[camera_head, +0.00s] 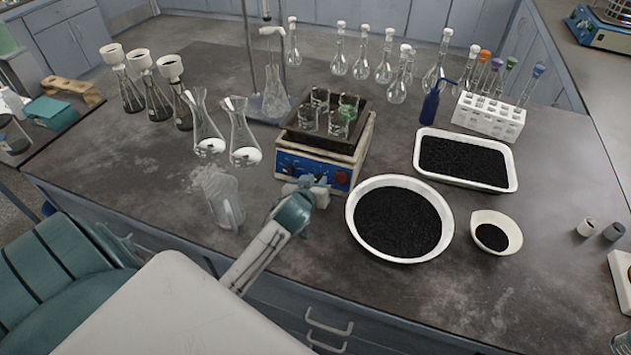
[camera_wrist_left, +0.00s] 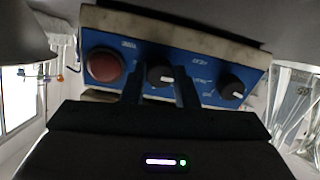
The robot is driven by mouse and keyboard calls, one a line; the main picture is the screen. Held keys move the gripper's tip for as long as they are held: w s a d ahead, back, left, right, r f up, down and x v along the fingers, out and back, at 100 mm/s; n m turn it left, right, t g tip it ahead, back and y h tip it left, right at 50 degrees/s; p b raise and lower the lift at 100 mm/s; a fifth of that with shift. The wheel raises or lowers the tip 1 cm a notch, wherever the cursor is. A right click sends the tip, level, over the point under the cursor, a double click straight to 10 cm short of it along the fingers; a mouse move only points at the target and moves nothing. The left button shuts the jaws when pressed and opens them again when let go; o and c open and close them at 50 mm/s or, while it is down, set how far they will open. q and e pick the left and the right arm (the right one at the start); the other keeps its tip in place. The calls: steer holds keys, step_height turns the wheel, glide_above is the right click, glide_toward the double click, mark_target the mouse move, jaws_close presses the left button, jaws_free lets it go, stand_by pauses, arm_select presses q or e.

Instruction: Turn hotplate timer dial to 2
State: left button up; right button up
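The hotplate (camera_head: 318,160) stands on the bench in the head view, with a blue front panel facing me. In the left wrist view the panel shows inverted, with a red button (camera_wrist_left: 105,66), a middle black dial (camera_wrist_left: 160,75) and another black dial (camera_wrist_left: 232,87). The dial labels are too blurred to read, so I cannot tell which is the timer. My left gripper (camera_head: 307,184) is at the panel's front. In the left wrist view its two fingers (camera_wrist_left: 158,84) are apart, one on each side of the middle dial; contact is not clear. My right gripper is not in view.
A dark tray (camera_head: 290,127) with several small beakers sits on the hotplate. Flasks (camera_head: 245,140) stand to its left. A round bowl (camera_head: 352,214) of black grains is close to the right of my left gripper. A white rectangular tray (camera_head: 418,160) lies farther right.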

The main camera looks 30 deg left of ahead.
arm_select(q)
steer(key=shift+c, duration=0.3)
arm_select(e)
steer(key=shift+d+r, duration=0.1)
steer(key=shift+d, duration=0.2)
arm_select(q)
steer(key=shift+r+m+p, duration=0.1)
steer(key=shift+m+p, duration=0.45)
steer(key=shift+m, duration=0.15)
steer(key=m+p, duration=0.3)
steer(key=m, duration=0.3)
steer(key=shift+p, duration=0.35)
steer(key=m+p, duration=0.1)
steer(key=m, duration=0.1)
steer(key=shift+m+p, duration=0.3)
steer(key=shift+m, duration=0.1)
steer(key=m+p, duration=0.2)
steer(key=m, duration=0.1)
steer(key=shift+m+t, duration=0.3)
steer(key=shift+m+p, duration=1.3)
steer(key=shift+m, duration=0.7)
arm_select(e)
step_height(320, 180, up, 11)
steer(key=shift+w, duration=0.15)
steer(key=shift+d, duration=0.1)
arm_select(q)
steer(key=o, duration=1)
